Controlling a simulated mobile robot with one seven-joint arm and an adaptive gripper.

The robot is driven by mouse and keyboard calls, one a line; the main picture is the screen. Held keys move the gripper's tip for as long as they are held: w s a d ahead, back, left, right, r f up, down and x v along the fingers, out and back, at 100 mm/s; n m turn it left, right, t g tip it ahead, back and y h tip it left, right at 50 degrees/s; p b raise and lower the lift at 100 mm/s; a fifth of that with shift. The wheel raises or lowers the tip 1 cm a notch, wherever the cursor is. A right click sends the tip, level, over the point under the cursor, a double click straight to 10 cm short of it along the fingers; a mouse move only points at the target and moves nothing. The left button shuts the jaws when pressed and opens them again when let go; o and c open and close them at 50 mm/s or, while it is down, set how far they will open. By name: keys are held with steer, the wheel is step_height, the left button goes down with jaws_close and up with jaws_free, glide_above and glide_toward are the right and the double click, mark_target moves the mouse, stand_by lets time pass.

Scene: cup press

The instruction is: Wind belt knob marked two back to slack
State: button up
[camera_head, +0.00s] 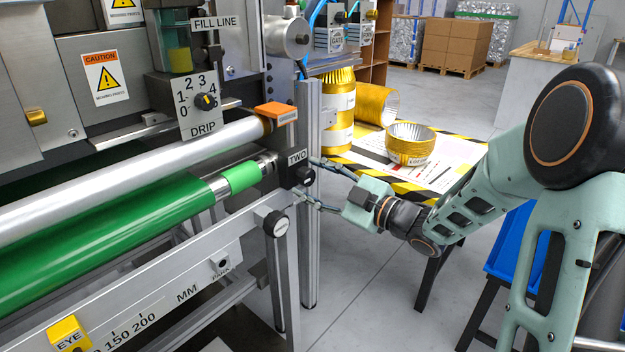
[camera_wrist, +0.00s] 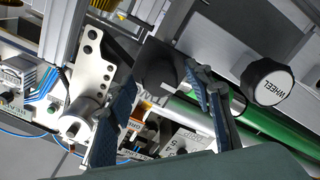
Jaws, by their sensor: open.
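The label TWO (camera_head: 298,157) is on a dark block at the right end of the machine's rollers in the head view. A dark round knob (camera_head: 306,176) shows just below it. My gripper (camera_head: 307,179) is open there, with one finger above and one below the knob. In the wrist view my gripper (camera_wrist: 163,78) has its fingers apart, with a black block-like part (camera_wrist: 158,62), likely the knob, beyond and between the tips. I cannot tell whether the fingers touch it. The green belt (camera_head: 120,220) runs left from this end.
A knob labelled WHEEL (camera_wrist: 268,82) is close beside the right finger in the wrist view. A DRIP dial (camera_head: 205,102), an orange-topped block (camera_head: 277,112) and a metal post (camera_head: 309,235) are nearby. A striped table (camera_head: 455,172) holding gold rolls stands behind my arm.

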steer(key=v, duration=1.2)
